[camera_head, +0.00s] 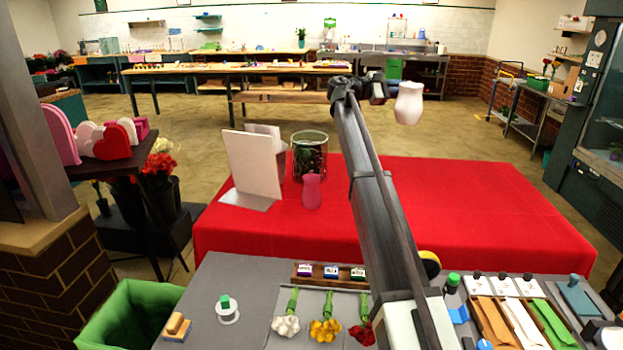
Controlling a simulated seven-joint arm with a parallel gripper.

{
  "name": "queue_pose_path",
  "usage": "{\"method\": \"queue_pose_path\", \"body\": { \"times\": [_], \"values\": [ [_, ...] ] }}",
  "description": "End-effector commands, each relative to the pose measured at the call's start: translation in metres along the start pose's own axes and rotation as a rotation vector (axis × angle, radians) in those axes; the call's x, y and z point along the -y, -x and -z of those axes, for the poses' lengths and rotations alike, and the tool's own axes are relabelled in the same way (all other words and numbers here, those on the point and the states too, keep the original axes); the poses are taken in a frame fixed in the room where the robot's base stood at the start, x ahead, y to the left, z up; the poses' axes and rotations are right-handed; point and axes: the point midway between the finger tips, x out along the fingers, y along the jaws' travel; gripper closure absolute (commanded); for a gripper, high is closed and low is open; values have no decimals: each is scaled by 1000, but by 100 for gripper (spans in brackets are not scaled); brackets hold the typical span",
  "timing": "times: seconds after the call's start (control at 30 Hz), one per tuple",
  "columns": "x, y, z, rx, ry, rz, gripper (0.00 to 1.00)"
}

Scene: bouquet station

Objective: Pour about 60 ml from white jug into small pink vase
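The white jug (409,103) is up in the air above the back edge of the red table, at the end of my arm, and looks roughly upright. My gripper (384,92) is at the jug's left side and appears to hold it; its fingers are too small and dark to make out. The small pink vase (311,191) stands upright on the red table, to the left of and below the jug. The jug is well apart from the vase. What is inside the jug and the vase cannot be seen.
A dark green patterned container (309,155) stands right behind the vase, and a white upright panel (253,165) stands to its left. The right part of the red tablecloth (480,210) is clear. A grey counter (245,275) with flowers and tools lies in front.

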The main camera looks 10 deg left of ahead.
Motion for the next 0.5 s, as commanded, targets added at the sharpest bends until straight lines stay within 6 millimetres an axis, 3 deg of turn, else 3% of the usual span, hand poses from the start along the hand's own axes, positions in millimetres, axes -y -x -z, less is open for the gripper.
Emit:
{"method": "queue_pose_path", "body": {
  "times": [0.27, 0.5],
  "values": [
    [-16, 41, 18, -84, 8, -74, 100],
    [-36, 101, 41, -202, 16, -176, 100]
  ]
}}
